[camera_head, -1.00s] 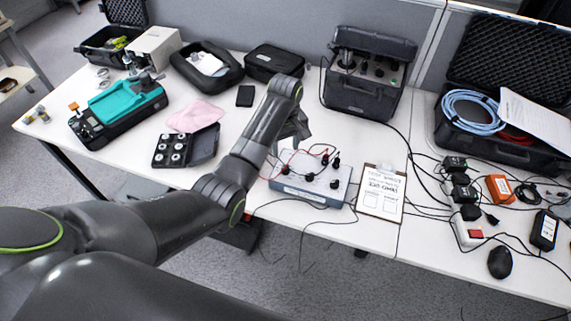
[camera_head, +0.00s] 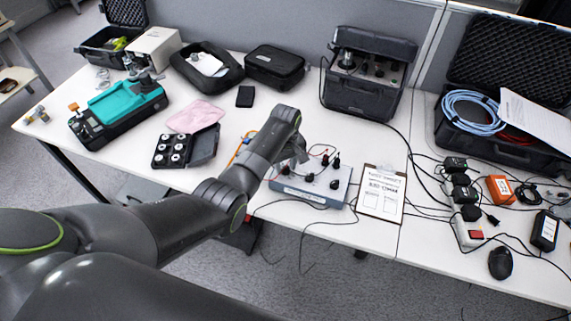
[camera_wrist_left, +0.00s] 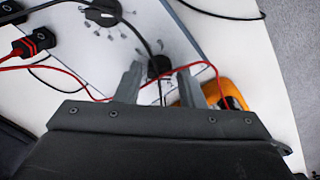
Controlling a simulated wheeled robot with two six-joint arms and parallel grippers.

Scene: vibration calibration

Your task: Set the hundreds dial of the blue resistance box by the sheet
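The resistance box (camera_head: 300,194), with blue-grey sides and a pale top panel, sits near the table's front edge in the head view. Its panel (camera_wrist_left: 185,45) fills the upper middle of the left wrist view, with a large black dial (camera_wrist_left: 102,12) at the top. My left gripper (camera_wrist_left: 160,72) is open, its two fingers apart on either side of a black knob (camera_wrist_left: 158,66); I cannot tell whether they touch it. In the head view the left gripper (camera_head: 297,152) is over the box's left part, partly hiding it. The printed sheet (camera_head: 382,190) lies on a clipboard right of the box.
Red and black leads cross the panel; a red lead (camera_wrist_left: 262,72) passes by the fingers. An orange-cased device (camera_wrist_left: 232,92) lies beside the box. Black adapters (camera_head: 460,185) and cables crowd the table to the right. A weight case (camera_head: 205,147) is open to the left.

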